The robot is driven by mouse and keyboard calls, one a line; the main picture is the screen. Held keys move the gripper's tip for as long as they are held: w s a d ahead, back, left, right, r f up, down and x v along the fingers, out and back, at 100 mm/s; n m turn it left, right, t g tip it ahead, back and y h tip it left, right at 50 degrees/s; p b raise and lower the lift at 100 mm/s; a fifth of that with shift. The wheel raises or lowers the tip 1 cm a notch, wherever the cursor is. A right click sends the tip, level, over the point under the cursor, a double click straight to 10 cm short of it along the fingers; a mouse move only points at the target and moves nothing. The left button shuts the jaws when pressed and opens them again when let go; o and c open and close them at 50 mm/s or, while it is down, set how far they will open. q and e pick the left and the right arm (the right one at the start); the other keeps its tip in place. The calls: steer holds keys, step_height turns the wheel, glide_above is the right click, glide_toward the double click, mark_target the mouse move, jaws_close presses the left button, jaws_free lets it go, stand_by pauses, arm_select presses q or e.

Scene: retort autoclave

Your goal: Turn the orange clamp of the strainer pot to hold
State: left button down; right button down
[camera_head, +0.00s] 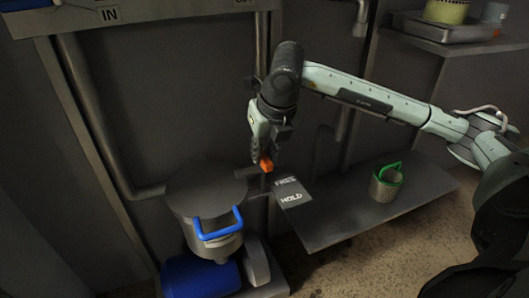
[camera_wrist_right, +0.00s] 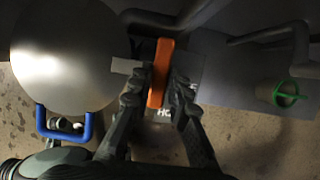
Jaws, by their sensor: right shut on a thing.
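The orange clamp (camera_head: 266,164) sits beside the strainer pot, at the FREE end of a plate (camera_head: 290,192) marked FREE and HOLD. My right gripper (camera_head: 268,153) reaches down to it from above. In the right wrist view the clamp (camera_wrist_right: 161,72) is a long orange bar between the two fingers, and the gripper is shut on it. The strainer pot (camera_head: 215,237) has a round grey lid (camera_head: 205,188) and a blue handle (camera_head: 217,224). The lid also shows in the right wrist view (camera_wrist_right: 62,55). My left gripper is not in view.
A mesh basket (camera_head: 384,184) with a green handle stands on the grey shelf (camera_head: 335,217) to the right. A blue motor-like body (camera_head: 198,277) lies below the pot. Pipes (camera_head: 95,110) run along the back wall. A tray (camera_head: 452,32) sits on a counter at upper right.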

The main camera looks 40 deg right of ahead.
stand_by(0.3)
steer(key=c, duration=1.4)
jaws_free()
steer(key=shift+c, duration=0.2)
steer(key=v, duration=1.2)
